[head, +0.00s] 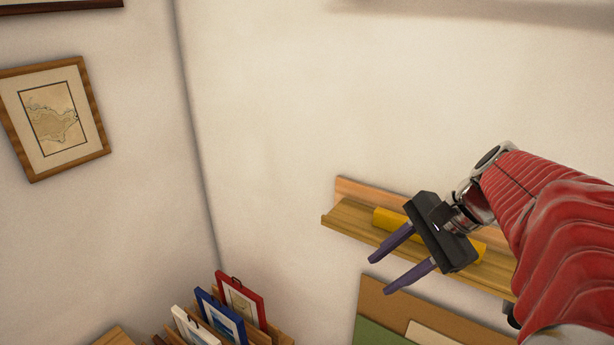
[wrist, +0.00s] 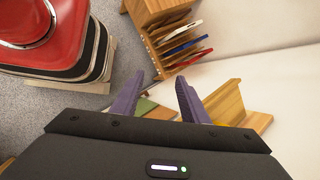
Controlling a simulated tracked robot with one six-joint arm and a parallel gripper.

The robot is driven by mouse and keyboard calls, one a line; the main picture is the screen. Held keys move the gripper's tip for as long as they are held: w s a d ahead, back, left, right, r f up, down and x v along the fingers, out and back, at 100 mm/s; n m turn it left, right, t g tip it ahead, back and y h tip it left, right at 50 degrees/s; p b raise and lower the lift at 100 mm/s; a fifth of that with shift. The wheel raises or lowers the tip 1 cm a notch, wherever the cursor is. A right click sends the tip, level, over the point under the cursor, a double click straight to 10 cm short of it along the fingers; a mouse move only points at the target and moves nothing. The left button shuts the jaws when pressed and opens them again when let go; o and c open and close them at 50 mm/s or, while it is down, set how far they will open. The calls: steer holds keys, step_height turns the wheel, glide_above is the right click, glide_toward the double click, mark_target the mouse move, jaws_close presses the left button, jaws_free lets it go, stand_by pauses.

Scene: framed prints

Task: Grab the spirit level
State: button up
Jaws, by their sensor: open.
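The spirit level, a yellow bar (head: 390,219), lies lengthwise on a narrow wooden wall ledge (head: 346,222) in the head view. My gripper (head: 382,274) covers its middle in that view, and a short yellow stretch shows again to the right. The gripper's two purple fingers are spread apart and empty, pointing down and left past the ledge's front. I cannot tell how far the gripper is from the bar. In the wrist view my gripper (wrist: 160,76) is open beside the ledge (wrist: 226,103), and the bar is mostly hidden there.
A wooden rack (wrist: 150,40) holds several framed prints, including a red frame (head: 240,300), below and left of the ledge. Brown and green boards (head: 375,300) stand under the ledge. A framed map (head: 55,117) hangs on the left wall. The wall above the ledge is bare.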

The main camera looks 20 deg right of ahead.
steer(key=s+d+r+m+t+y, duration=0.1)
steer(key=d+r+m+t, duration=0.1)
steer(key=d+m, duration=0.2)
steer(key=s+d+r+m+t+y, duration=0.1)
steer(key=s+d+r+m+t, duration=0.1)
steer(key=d, duration=0.8)
steer(key=s+d+r+m+t+y, duration=0.1)
steer(key=d+r+m+t, duration=0.1)
steer(key=d+m, duration=0.3)
steer(key=shift+s+d+m+t, duration=0.2)
steer(key=shift+d+t, duration=0.15)
steer(key=shift+d, duration=0.4)
steer(key=shift+s+d+m+t, duration=0.1)
steer(key=shift+s+d+t, duration=0.2)
steer(key=shift+d, duration=0.45)
steer(key=shift+w, duration=0.15)
steer(key=shift+f, duration=0.1)
steer(key=x, duration=0.8)
steer(key=shift+w+f, duration=0.1)
steer(key=shift+w, duration=0.05)
steer(key=shift+w+a, duration=0.1)
steer(key=shift+a, duration=0.05)
steer(key=shift+f, duration=0.1)
steer(key=shift+x, duration=2.55)
steer(key=shift+f, duration=0.2)
